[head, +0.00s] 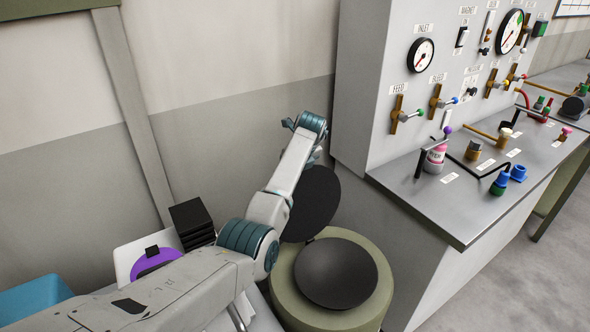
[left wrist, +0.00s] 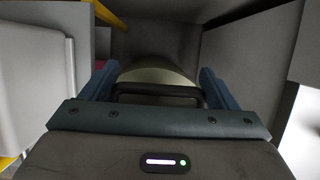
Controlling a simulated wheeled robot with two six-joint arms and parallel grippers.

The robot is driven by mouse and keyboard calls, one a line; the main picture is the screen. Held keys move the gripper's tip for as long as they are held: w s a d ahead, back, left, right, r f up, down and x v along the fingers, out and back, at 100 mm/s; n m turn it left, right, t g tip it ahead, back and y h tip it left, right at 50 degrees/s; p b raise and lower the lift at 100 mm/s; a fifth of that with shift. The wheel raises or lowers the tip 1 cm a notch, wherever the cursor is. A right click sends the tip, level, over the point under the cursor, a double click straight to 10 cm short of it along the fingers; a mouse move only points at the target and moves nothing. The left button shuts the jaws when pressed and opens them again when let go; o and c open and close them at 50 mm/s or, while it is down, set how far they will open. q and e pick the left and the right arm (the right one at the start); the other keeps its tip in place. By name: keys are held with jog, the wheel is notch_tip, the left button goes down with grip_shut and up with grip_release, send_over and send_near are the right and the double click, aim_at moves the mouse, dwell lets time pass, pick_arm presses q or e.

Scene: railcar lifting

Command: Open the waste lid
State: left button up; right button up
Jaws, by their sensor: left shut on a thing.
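The waste bin (head: 290,303) is an olive-green drum beside the grey console, with a dark round opening (head: 336,272) on top. Its dark round lid (head: 316,200) stands steeply raised at the back of the bin, partly covered by my left arm. In the left wrist view a black handle bar (left wrist: 155,89) lies between the two blue-grey fingers of my left gripper (left wrist: 156,80), which is shut on it. In the head view my left gripper is mostly hidden behind its own wrist, above the lid. My right gripper is in neither view.
The grey console (head: 362,105) with gauges and valves stands right of the bin, its shelf (head: 425,205) jutting forward. A wall post (head: 135,115), a black stack (head: 192,222), a white panel with a purple item (head: 155,262) and a blue box (head: 35,298) are at left.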

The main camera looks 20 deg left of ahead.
pick_arm(q)
jog(key=shift+s+f, duration=0.25)
jog(key=shift+f, duration=0.3)
jog(key=o, duration=1.3)
jog(key=shift+w+r, duration=0.1)
jog(key=shift+r, duration=0.05)
jog(key=shift+r, duration=0.1)
jog(key=shift+d+r, duration=0.15)
jog(key=shift+r, duration=0.15)
jog(key=b+v, duration=0.3)
jog(key=v, duration=0.6)
jog(key=shift+f+b, duration=0.1)
jog(key=shift+b, duration=0.2)
jog(key=shift+d+r, duration=0.15)
jog(key=shift+r, duration=0.4)
